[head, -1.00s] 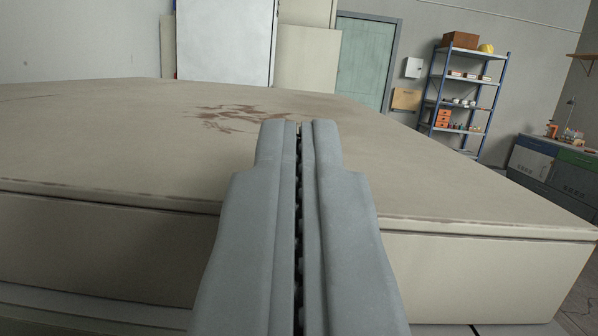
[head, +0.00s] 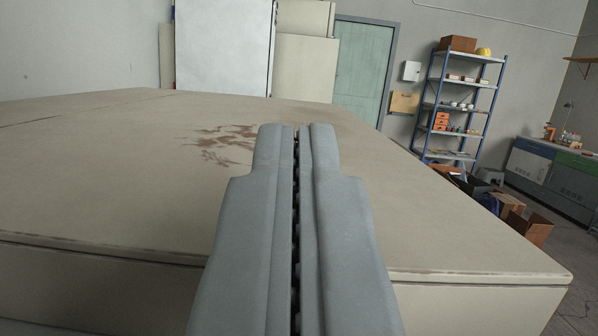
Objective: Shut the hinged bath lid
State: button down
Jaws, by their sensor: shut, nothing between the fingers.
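A broad beige slab (head: 110,190) with brown stains fills the lower half of the head view. It lies flat, and a dark seam runs under its front edge, above a beige front face (head: 470,310). I cannot tell whether this slab is the bath lid or the bench top. No raised hinged lid can be made out for sure. My gripper (head: 297,130) is shut and empty, pointing forward over the slab. It hides the middle of the slab and its front edge. I cannot tell whether the gripper touches the slab.
Behind the slab stand a white upright panel (head: 223,45), beige boards (head: 303,68) and a green door (head: 360,68). At the right are a blue-framed shelf (head: 427,95), cardboard boxes (head: 528,228) on the floor and a grey cabinet (head: 570,185). The space above the slab is clear.

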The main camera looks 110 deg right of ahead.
jog(key=r+v, duration=0.1)
jog(key=v, duration=0.8)
jog(key=shift+w+a, duration=0.25)
jog(key=shift+a, duration=0.2)
jog(key=shift+s+r, duration=0.1)
